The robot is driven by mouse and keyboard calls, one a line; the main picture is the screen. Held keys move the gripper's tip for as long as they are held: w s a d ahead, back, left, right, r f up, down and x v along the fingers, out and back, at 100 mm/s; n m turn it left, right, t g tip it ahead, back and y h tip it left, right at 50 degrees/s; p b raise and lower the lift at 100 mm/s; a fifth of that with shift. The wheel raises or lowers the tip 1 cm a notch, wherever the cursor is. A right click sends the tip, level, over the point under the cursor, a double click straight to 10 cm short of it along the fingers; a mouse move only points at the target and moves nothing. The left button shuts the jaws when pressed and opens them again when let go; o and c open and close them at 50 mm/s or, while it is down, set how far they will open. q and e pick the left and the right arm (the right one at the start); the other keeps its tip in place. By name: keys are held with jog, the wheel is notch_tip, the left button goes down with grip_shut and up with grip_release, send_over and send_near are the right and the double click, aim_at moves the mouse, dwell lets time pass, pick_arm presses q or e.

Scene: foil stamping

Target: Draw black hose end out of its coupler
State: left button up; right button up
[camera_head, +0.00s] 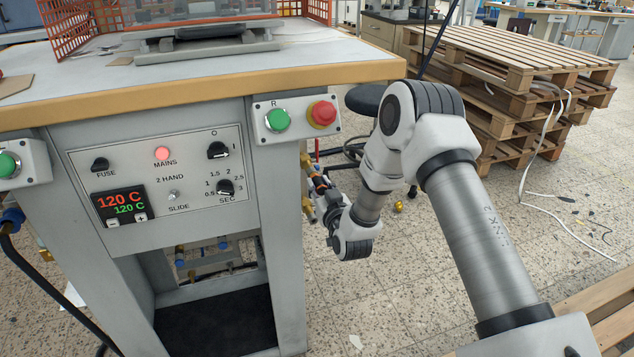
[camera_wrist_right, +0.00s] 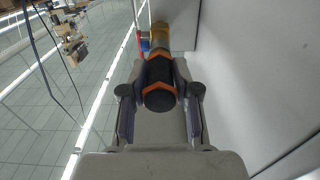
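In the right wrist view a black hose end (camera_wrist_right: 159,72) with orange edges at its sides lies between the fingers of my right gripper (camera_wrist_right: 160,80). Both fingers press against its sides, and its round dark face points toward the camera. A brass coupler (camera_wrist_right: 159,38) sits just beyond it, in line with it; I cannot tell how deep the end sits. In the head view my right gripper (camera_head: 324,186) is small, beside the brass fittings (camera_head: 307,186) on the press's right side. My left gripper is out of view.
The grey press cabinet (camera_head: 280,210) stands directly left of the gripper. A red thin line (camera_head: 317,150) and a black cable (camera_head: 354,150) run close by. Stacked pallets (camera_head: 510,75) stand back right. Speckled floor (camera_head: 400,270) is open below.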

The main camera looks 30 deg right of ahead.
grip_shut()
jog(key=shift+s, duration=0.15)
jog(key=shift+p+v, duration=0.6)
jog(key=shift+v, duration=1.3)
jog(key=shift+p+v, duration=0.3)
jog(key=shift+v, duration=0.95)
send_near(323, 191)
jog(key=shift+w+d+p, duration=0.25)
jog(key=shift+w+p, duration=0.1)
jog(key=shift+w, duration=0.35)
